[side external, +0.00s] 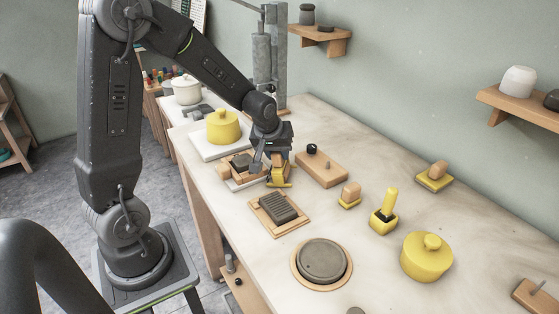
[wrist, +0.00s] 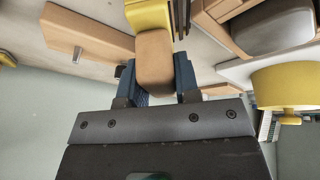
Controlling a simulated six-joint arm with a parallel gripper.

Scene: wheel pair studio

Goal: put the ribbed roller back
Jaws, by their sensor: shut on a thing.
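My gripper (side external: 277,158) is shut on the tan wooden grip (wrist: 154,60) of a yellow-based tool (side external: 279,178). The yellow part (wrist: 148,14) is on the far side of the grip in the wrist view. In the side view the tool hangs upright, low over the table; I cannot tell whether it touches. No ribs show on it, so I cannot tell if it is the ribbed roller. A wooden board (side external: 322,170) beside the gripper has a dark round piece (side external: 312,148) at one end and a bare peg (side external: 327,163). The board also shows in the wrist view (wrist: 100,34).
A wooden tray (side external: 262,226) with a dark ribbed slab (side external: 278,207) lies in front. A wooden frame with a grey block (side external: 240,163) is close at the left. Yellow-based pieces (side external: 349,196), a yellow lidded pot (side external: 427,258) and a round grey disc (side external: 323,260) stand nearer the camera.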

